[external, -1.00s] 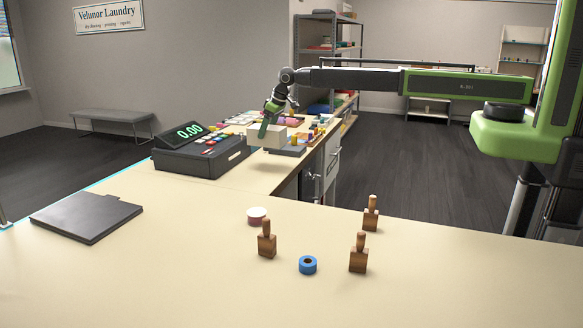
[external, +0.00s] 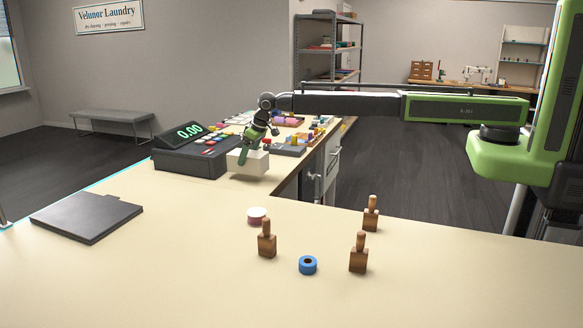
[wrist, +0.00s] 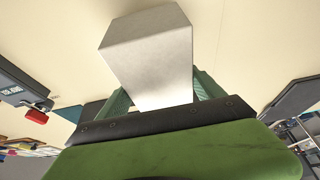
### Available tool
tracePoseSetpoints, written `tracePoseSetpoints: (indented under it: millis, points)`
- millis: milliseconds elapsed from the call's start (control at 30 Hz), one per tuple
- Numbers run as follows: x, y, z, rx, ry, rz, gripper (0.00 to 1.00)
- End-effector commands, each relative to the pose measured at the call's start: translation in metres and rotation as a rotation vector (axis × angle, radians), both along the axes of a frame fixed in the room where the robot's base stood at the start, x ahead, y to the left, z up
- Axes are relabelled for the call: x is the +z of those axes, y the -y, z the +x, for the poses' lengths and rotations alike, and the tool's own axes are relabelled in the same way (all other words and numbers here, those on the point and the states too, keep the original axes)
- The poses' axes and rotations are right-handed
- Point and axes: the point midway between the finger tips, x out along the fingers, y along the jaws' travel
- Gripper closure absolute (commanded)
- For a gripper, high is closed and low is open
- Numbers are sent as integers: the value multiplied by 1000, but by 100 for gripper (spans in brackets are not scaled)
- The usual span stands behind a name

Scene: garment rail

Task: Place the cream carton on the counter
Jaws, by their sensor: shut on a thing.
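The cream carton (external: 250,162) is a pale box held by my gripper (external: 248,152) at the end of the outstretched arm. It shows large in the wrist view (wrist: 152,52), between the two green fingers of my gripper (wrist: 160,92). In the external view the carton is over the counter (external: 190,225), just right of the cash register. It looks a little above the counter top, but I cannot tell the exact gap. The inner end of the carton is hidden by the gripper.
The dark cash register (external: 195,155) stands close to the carton's left. A dark flat pad (external: 87,218) lies left. The counter between pad and tin is clear.

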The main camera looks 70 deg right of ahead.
Motion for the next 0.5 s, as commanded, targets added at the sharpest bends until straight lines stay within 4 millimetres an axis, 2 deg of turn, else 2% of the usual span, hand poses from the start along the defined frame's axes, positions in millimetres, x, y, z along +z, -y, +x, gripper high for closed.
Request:
tracePoseSetpoints:
  millis: [33,133,367,500]
  points:
    - [-19,0,0,0,0,0,74]
    - [-33,0,0,0,0,0,74]
    - [-28,0,0,0,0,1,74]
    - [-33,0,0,0,0,0,74]
